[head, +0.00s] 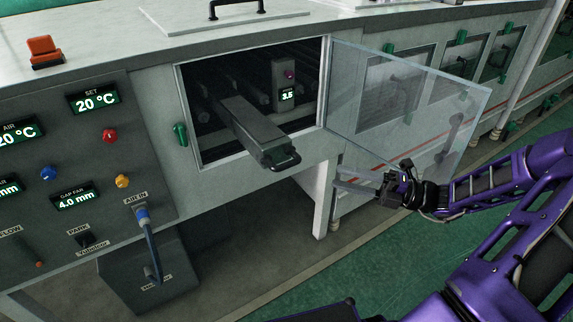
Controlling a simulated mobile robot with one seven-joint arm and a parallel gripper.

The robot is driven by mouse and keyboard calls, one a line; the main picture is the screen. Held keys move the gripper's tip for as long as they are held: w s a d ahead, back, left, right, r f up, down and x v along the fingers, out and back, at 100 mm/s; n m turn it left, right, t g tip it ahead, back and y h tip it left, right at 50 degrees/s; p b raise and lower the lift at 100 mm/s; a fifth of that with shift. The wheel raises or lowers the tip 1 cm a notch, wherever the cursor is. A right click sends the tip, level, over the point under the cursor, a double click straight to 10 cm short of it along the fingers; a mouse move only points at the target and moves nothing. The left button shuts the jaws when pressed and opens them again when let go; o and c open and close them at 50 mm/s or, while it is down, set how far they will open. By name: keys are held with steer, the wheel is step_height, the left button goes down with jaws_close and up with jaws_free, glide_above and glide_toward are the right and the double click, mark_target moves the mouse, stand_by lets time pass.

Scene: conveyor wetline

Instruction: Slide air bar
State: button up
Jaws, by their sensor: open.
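The air bar (246,126) is a long grey bar that sticks out of the open chamber of the machine towards the front. A dark handle (286,161) is on its near end. A small block with a lit "3.5" readout (287,90) and a purple knob stands behind it inside the chamber. My gripper (362,189) is open and empty, to the right of the bar's handle and clearly apart from it. It is close to the lower edge of the clear door, and whether they touch cannot be told.
The clear door (420,100) stands swung open to the right of the chamber. A control panel (75,150) with readouts and knobs is at left, with a blue hose (150,240) plugged in. Green floor (370,275) is open in front.

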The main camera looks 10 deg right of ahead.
mark_target(287, 165)
steer(key=b+x, duration=0.1)
steer(key=x, duration=1.2)
steer(key=shift+a, duration=0.35)
steer(key=c, duration=0.7)
jaws_close()
steer(key=shift+w+r, duration=0.1)
steer(key=shift+r, duration=0.1)
